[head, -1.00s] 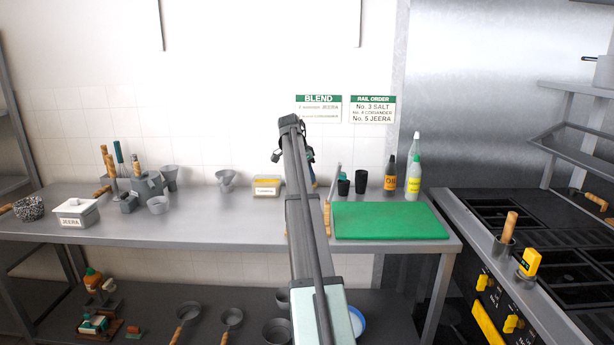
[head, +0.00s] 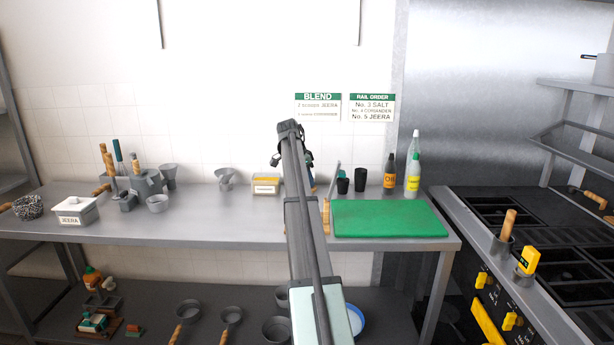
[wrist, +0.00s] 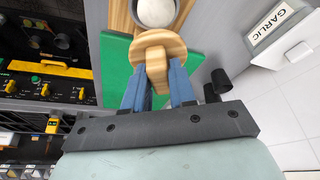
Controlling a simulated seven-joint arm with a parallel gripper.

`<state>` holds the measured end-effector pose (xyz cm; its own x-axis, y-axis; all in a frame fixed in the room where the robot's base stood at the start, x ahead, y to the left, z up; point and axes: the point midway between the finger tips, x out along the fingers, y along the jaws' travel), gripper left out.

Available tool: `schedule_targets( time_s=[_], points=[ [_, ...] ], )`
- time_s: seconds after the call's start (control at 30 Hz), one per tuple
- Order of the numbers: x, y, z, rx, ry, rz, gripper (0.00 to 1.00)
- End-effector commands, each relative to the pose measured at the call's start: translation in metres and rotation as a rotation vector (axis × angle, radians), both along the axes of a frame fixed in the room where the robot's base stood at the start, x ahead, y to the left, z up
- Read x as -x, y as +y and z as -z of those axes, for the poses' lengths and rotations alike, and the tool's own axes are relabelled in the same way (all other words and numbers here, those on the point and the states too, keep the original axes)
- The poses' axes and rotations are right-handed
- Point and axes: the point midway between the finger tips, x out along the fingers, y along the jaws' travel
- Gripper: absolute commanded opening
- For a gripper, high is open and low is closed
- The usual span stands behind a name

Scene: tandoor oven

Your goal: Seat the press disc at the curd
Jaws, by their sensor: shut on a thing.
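In the wrist view, the press disc (wrist: 176,43) is a round wooden plate with a wooden stem. My gripper (wrist: 158,75) is shut on the stem between its two blue fingers. The curd (wrist: 156,11) is a round white mass just beyond the disc, cut off by the top edge. It sits in a wooden holder (wrist: 120,16). The disc overlaps the holder's near end in the picture; I cannot tell whether they touch. In the head view, my arm hides the disc and curd.
A green board (head: 385,219) lies on the counter at the right. Two black cups (head: 360,180) and bottles (head: 413,176) stand behind it. A yellow-and-white box (head: 266,184) stands left of my arm. A garlic container (wrist: 290,35) shows in the wrist view. The stove (head: 540,240) is at the far right.

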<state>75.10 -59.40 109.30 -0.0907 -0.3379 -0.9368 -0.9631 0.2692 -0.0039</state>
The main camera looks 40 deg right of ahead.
Motion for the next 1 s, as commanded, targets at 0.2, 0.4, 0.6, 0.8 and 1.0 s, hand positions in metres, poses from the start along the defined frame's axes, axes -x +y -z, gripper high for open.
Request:
schedule_targets(
  time_s=[0.2,0.4,0.6,0.8,1.0],
  points=[
    [0.0,0.0,0.018,0.0,-0.001,0.0,0.0],
    [0.0,0.0,0.035,0.0,0.001,-0.001,0.0],
    [0.0,0.0,0.048,0.0,-0.001,-0.001,0.0],
    [0.0,0.0,0.054,0.0,-0.001,-0.001,0.0],
    [0.0,0.0,0.055,0.0,-0.001,0.0,0.0]
  ],
)
